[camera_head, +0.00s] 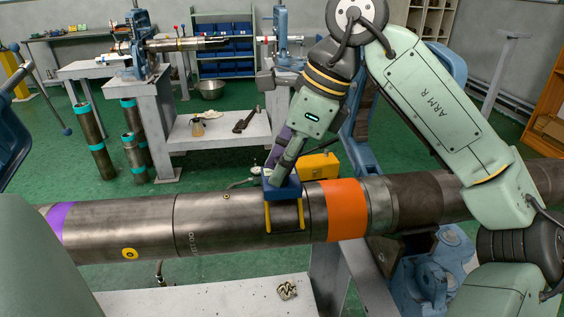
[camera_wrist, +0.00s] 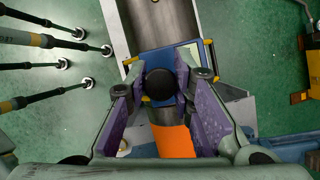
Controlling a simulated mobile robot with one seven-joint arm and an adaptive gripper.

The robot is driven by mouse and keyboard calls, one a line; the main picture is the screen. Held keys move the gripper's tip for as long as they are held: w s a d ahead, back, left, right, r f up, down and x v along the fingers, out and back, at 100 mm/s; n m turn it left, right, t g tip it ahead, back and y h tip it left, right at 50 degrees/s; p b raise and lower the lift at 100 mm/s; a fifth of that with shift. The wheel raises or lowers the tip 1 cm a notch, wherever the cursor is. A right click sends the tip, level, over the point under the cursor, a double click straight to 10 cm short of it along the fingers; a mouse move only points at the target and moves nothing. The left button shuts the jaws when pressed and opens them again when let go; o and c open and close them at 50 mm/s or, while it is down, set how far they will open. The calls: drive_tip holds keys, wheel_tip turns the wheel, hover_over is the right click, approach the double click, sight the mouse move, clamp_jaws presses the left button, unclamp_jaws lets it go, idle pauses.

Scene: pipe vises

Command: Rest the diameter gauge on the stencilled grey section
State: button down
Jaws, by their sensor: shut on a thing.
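The diameter gauge (camera_head: 283,190) is a blue block with yellow legs and a black knob. In the wrist view the gauge (camera_wrist: 185,55) lies across the pipe, with its knob between my purple fingers. My gripper (camera_head: 284,165) is shut on it; it also shows in the wrist view (camera_wrist: 160,86). The stencilled grey section (camera_head: 225,222) is bare metal with white marks left of the gauge. The gauge is at its right part, near the orange band (camera_head: 345,209), legs hanging over the pipe's near side. I cannot tell whether it touches the pipe.
The pipe carries a purple band (camera_head: 61,224) and a yellow ring mark (camera_head: 129,253) at left. A blue vise (camera_head: 430,277) stands under its right part. A yellow box (camera_head: 320,166) is behind the pipe.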

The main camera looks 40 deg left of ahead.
drive_tip(key=shift+f, duration=0.25)
drive_tip(key=c, duration=1.3)
unclamp_jaws()
drive_tip(key=shift+r+p, duration=2.75)
drive_tip(key=shift+r, duration=0.8)
